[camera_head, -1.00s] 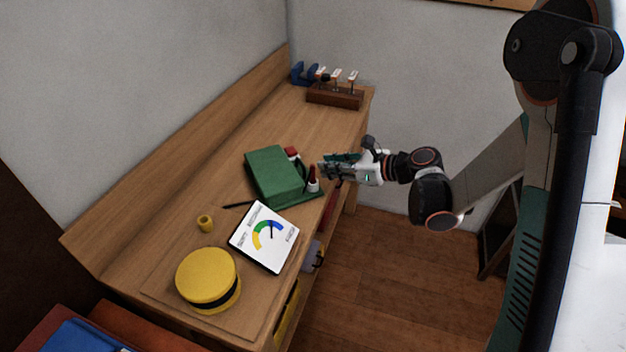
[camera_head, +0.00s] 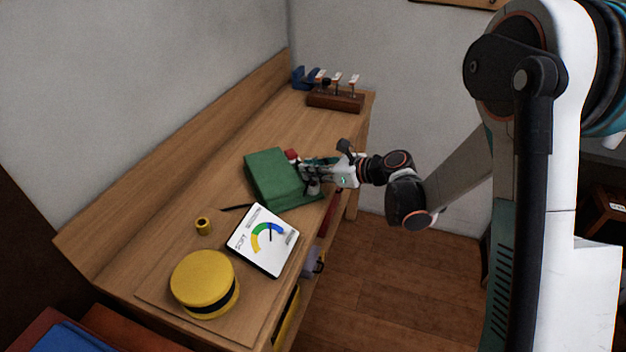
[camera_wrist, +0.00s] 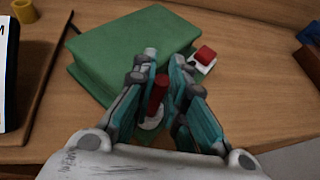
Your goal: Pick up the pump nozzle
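A dark red upright piece on a round white base, which looks like the pump nozzle (camera_wrist: 158,92), stands between the two fingers of my gripper (camera_wrist: 164,60) in the wrist view. The teal fingers are apart, one on each side of it, with their tips reaching past it towards the green book (camera_wrist: 125,50). I cannot tell whether either finger touches it. In the head view my gripper (camera_head: 303,168) is over the right side of the green book (camera_head: 272,176) and hides most of the red piece.
A white tablet with a gauge (camera_head: 263,240), a yellow round box (camera_head: 204,283) and a small yellow cup (camera_head: 203,226) are nearer on the desk. A wooden rack (camera_head: 335,101) stands at the far end.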

